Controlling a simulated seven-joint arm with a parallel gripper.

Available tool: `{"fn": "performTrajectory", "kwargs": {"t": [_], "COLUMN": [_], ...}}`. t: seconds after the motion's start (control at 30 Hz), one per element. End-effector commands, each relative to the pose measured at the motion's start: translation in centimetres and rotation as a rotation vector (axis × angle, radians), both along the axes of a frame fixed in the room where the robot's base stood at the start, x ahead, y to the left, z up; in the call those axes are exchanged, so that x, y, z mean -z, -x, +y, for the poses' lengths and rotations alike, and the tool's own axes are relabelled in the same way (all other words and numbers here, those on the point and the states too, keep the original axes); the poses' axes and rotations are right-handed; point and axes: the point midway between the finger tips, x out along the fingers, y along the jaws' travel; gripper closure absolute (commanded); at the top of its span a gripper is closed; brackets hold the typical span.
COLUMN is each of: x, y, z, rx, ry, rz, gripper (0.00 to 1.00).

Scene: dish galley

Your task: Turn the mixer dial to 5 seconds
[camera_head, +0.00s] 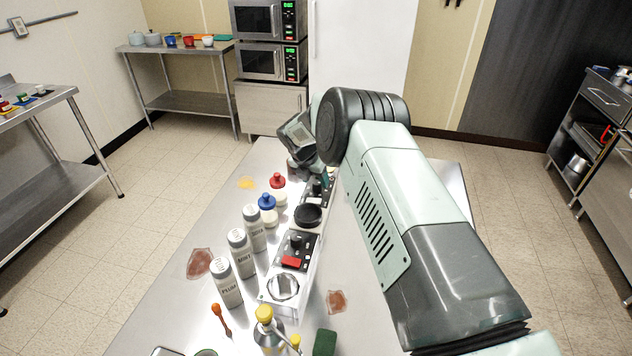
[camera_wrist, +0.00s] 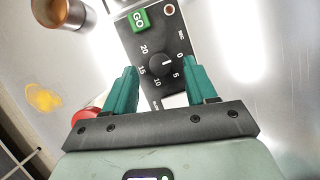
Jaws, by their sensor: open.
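The mixer dial (camera_wrist: 166,62) is a round black knob on a dark panel in the wrist view. Numbers 0, 5, 10, 15 and 20 run around it. A short white mark on the knob appears to lie to the right, towards the 0 side; its exact reading is too small to tell. A green GO button (camera_wrist: 139,20) is above it. My gripper (camera_wrist: 161,70) is open, its teal fingers on either side of the dial, apparently apart from it. In the head view the panel (camera_head: 318,187) is partly hidden by my arm.
A nearer panel with a red button (camera_head: 291,261) stands on the steel table. Left of it are a red-capped bottle (camera_head: 277,187), a blue-capped bottle (camera_head: 267,211) and grey labelled bottles (camera_head: 241,252). A yellow spill (camera_wrist: 43,97) lies on the table's left.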

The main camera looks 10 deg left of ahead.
Motion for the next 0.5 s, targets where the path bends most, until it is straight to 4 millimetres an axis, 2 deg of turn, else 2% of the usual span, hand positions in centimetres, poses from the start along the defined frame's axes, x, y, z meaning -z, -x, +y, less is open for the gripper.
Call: {"fn": "performTrajectory", "kwargs": {"t": [0.07,0.2,0.5], "x": [1.0,1.9,2.0], "y": [-0.4,-0.8,-0.8], "z": [-0.1,-0.2,-0.3], "rx": [0.000,0.001,0.001], "ry": [0.000,0.000,0.000], "rz": [0.001,0.000,0.000], "gripper": [0.44,0.44,0.44]}}
